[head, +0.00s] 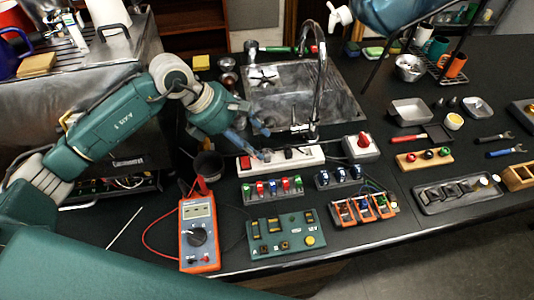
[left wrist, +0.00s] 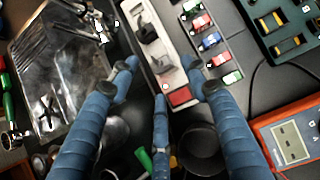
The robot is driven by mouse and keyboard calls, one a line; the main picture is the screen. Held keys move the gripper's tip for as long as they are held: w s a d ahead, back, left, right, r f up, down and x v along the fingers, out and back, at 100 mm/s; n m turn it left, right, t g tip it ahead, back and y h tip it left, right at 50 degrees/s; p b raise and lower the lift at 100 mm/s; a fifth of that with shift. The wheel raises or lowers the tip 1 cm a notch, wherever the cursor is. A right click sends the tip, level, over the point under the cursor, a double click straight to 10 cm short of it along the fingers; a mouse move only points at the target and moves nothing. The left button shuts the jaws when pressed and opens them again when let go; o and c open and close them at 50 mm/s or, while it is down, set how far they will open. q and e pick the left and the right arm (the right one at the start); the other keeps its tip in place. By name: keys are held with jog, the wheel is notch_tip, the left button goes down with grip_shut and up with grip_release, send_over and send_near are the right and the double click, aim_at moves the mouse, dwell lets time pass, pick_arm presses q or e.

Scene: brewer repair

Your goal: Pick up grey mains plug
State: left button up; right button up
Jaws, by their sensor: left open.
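A white power strip (head: 308,155) with a red switch (head: 246,162) lies in front of the sink. A small greyish plug (head: 266,155) stands in it near the switch end, and a dark plug (head: 289,153) sits further right. In the left wrist view the strip (left wrist: 172,45) carries the greyish plug (left wrist: 164,66), close to the red switch (left wrist: 180,97), and a dark one (left wrist: 148,33). My left gripper (head: 258,140) is open above the switch end, its blue fingers (left wrist: 160,76) spread around the greyish plug without visibly gripping it. My right gripper is out of view.
A steel sink with a tall tap (head: 320,75) stands behind the strip. A rack of coloured parts (head: 272,190), an orange multimeter (head: 199,232) and a green board (head: 283,233) lie in front. A dark cup (head: 208,165) stands left, near the espresso machine (head: 95,62).

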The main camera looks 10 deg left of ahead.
aim_at(267, 152)
pick_arm(q)
jog(key=p+x, duration=0.1)
jog(key=x, duration=0.3)
jog(key=shift+r, duration=0.1)
jog(key=shift+d+f, duration=0.3)
jog(key=shift+f, duration=0.25)
grip_shut()
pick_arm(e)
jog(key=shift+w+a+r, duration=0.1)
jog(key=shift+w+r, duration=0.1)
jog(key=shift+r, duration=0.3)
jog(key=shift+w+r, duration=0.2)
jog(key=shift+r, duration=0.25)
pick_arm(q)
jog(key=shift+r, duration=0.1)
